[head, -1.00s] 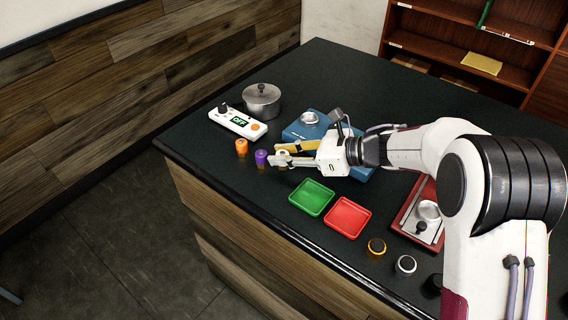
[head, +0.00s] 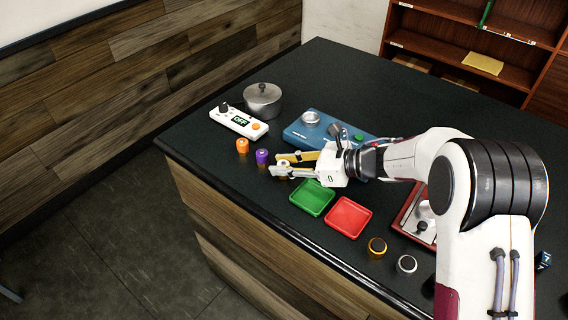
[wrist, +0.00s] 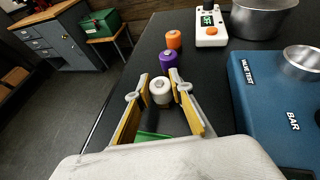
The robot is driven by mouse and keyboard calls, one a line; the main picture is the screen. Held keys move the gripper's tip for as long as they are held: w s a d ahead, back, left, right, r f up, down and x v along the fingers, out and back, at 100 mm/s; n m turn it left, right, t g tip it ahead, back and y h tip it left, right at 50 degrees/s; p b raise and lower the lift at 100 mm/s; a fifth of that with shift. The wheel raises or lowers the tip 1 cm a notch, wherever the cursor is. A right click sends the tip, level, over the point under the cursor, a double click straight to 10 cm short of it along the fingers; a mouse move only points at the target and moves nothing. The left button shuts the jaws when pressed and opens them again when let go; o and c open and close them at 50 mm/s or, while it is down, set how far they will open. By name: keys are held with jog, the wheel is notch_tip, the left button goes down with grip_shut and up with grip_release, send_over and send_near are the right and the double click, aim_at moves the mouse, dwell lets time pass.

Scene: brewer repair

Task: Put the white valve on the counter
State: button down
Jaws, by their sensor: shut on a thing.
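The white valve (wrist: 160,92) is between the two fingers of my gripper (wrist: 161,80) in the wrist view. My gripper is shut on it, one finger on each side. In the head view my gripper (head: 275,165) is low near the counter's (head: 410,95) left edge, and its fingers mostly hide the valve. I cannot tell whether the valve touches the counter top. A purple valve (wrist: 179,75) and an orange valve (wrist: 173,39) stand in a row beyond it.
A blue test box (head: 300,132) stands behind my gripper. A green tray (head: 312,198) and a red tray (head: 348,217) lie in front of it. A white OFF panel (head: 238,122) and a pot (head: 262,100) are farther back. The rear counter is clear.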

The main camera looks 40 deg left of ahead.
jog(key=shift+f, duration=0.1)
jog(key=c, duration=1.8)
grip_release()
jog(key=shift+v, duration=6.05)
